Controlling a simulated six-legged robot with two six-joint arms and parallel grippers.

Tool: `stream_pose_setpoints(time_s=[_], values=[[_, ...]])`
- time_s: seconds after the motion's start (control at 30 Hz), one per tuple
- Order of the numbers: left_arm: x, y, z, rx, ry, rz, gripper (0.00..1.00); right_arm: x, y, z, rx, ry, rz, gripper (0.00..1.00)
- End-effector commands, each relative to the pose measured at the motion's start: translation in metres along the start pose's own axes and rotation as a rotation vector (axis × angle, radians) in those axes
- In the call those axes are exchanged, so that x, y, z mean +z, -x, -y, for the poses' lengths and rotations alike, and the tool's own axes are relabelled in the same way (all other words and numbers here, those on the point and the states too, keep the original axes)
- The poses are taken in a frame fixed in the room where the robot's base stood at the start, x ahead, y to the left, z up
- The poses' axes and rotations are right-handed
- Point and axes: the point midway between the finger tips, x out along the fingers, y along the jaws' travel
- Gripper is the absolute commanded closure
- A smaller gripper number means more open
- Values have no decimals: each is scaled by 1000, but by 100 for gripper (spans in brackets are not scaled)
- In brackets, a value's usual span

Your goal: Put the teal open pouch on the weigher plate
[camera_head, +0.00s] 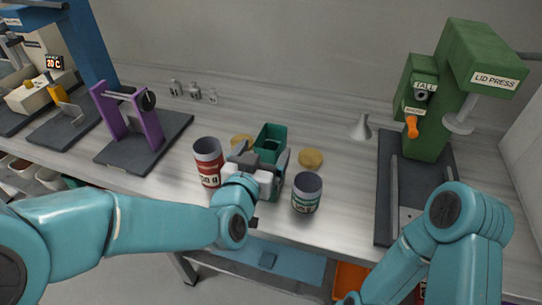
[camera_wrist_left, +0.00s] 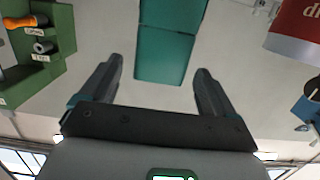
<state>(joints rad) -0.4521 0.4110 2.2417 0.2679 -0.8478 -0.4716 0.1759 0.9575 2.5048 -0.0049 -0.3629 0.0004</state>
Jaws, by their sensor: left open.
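The teal open pouch (camera_head: 271,134) stands upright on the bench between a red can and a grey-topped can. It also shows in the left wrist view (camera_wrist_left: 166,52), ahead of my left gripper's fingers. My left gripper (camera_head: 262,158) is at the near side of the pouch, open, with one finger toward each side of it. In the left wrist view the open left gripper (camera_wrist_left: 157,66) has its fingertips apart, with the pouch's lower end near the gap. I cannot pick out the weigher plate for certain. My right arm shows at lower right; its gripper is not seen.
The red can (camera_head: 208,162) is close left of my left gripper, the other can (camera_head: 306,193) close right. Tan discs (camera_head: 311,158) lie behind. A purple-post stand (camera_head: 148,138) is left; the green lid press (camera_head: 438,100) is right. A metal funnel (camera_head: 361,128) stands at the back.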

Motion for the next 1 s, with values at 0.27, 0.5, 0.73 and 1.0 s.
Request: stream_pose_setpoints(time_s=[0.27,0.5,0.73,1.0], values=[[-7,-42,-1,-1,0,2,11,0,12,4,0,0,0,11],[-6,-56,-1,0,0,1,11,0,13,5,0,0,0,11],[-6,-55,-1,0,0,1,46,0,13,5,0,0,0,11],[-6,-55,-1,0,0,1,54,0,13,5,0,0,0,11]])
